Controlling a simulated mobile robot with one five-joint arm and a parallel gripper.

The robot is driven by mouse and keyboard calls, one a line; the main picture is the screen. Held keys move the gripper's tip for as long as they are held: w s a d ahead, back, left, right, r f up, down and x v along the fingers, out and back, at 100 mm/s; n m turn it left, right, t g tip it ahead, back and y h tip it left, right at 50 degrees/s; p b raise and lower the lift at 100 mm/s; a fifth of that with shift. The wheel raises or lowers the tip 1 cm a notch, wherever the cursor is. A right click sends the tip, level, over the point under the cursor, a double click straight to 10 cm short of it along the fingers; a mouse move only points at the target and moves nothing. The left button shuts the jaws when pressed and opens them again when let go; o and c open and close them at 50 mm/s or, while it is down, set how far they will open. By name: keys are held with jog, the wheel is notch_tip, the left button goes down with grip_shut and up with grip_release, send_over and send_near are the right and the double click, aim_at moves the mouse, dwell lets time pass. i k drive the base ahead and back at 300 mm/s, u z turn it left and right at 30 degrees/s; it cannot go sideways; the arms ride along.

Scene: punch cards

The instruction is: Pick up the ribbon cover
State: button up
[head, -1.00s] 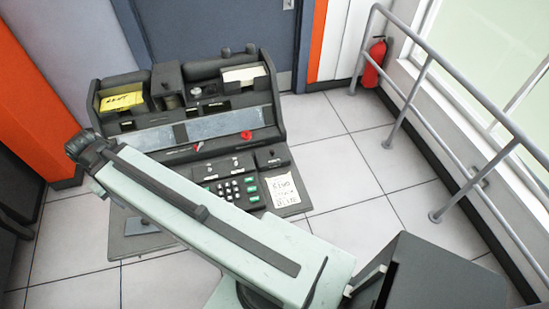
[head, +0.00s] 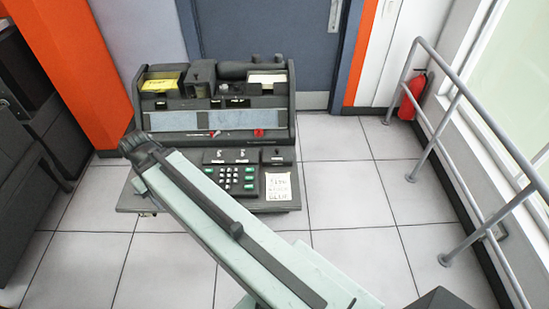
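The dark grey card punch machine (head: 218,124) stands ahead of me, with card bins along its top and a keypad on its desk. I cannot tell for sure which part is the ribbon cover; a dark upright block (head: 202,72) stands between the bins, and a dark rounded cylinder lies to its right. My pale green arm crosses the lower middle of the view and hides part of the desk's left side. The arm's dark joint shows in front of the machine's left edge. My gripper is not visible.
Yellow cards (head: 160,84) lie in the left bin and pale cards (head: 267,78) in the right one. A handwritten note (head: 278,187) lies on the desk. A grey railing (head: 445,165) and a red extinguisher (head: 412,97) stand right. Tiled floor is clear between machine and railing.

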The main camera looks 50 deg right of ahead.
aim_at(277, 156)
jog(key=u, duration=0.15)
jog(key=i, duration=1)
